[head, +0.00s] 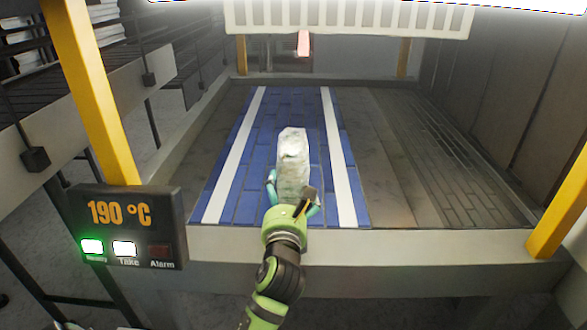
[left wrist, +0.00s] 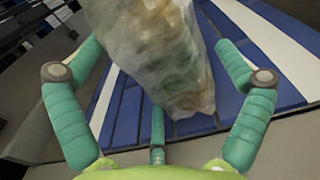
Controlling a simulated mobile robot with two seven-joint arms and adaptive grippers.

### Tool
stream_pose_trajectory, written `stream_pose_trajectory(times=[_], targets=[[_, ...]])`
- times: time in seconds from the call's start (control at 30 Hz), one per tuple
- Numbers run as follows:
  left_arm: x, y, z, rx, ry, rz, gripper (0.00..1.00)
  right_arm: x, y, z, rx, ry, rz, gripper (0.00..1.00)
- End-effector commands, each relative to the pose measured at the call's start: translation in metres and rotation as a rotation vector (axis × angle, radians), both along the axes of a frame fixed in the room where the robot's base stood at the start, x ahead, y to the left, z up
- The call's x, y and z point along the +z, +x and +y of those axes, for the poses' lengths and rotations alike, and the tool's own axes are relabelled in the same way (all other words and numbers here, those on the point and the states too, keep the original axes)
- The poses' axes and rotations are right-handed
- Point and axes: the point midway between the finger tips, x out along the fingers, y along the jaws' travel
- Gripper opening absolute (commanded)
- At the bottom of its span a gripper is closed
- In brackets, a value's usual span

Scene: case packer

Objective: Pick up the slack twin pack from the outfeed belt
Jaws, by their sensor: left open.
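The twin pack (head: 293,165) is a pale, clear-wrapped, wrinkled bundle on the blue outfeed belt (head: 228,205), lying lengthwise near the belt's front end. In the left wrist view the pack (left wrist: 172,55) shows greenish and brown contents through its film. My left gripper (head: 293,185) is at the near end of the pack, with teal fingers spread on either side of it. In the left wrist view the open fingers (left wrist: 160,75) stand apart to the left and right, with a third finger low in the middle. I cannot tell whether any finger touches the film. My right gripper is not in view.
A panel (head: 127,228) reading 190 °C, with green and white lamps lit, stands at front left. Yellow posts (head: 90,90) rise at both sides. A white slatted guard (head: 350,18) hangs over the far end. The belt around the pack is clear.

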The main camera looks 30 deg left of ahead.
Motion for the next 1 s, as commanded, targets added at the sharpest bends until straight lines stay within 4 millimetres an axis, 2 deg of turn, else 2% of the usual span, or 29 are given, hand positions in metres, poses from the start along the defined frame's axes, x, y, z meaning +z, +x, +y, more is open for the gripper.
stream_pose_trajectory(times=[0.13, 0.33, 0.67, 0.7, 0.77, 0.8, 0.87, 1.0], targets=[[0.005, 0.016, 0.011, 0.002, -0.001, 0.0, 1.0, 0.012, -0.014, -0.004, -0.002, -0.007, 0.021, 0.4], [0.004, 0.04, 0.026, 0.0, -0.001, -0.001, 1.0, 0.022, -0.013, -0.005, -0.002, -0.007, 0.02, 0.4], [0.002, 0.046, 0.03, -0.001, -0.001, -0.001, 1.0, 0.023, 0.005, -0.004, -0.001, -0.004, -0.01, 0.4], [0.002, 0.046, 0.03, -0.001, 0.0, 0.0, 0.84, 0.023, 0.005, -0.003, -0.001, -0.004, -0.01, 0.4], [0.002, 0.046, 0.03, -0.001, -0.001, -0.001, 0.6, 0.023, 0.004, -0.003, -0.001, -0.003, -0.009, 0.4], [0.002, 0.046, 0.03, -0.001, -0.001, -0.001, 0.44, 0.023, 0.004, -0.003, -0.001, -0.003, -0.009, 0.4], [0.002, 0.046, 0.03, -0.001, -0.001, -0.001, 0.22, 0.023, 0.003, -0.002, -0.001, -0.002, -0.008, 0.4], [0.005, 0.046, 0.03, -0.002, 0.001, -0.006, 0.21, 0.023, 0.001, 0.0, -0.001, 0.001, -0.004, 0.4]])
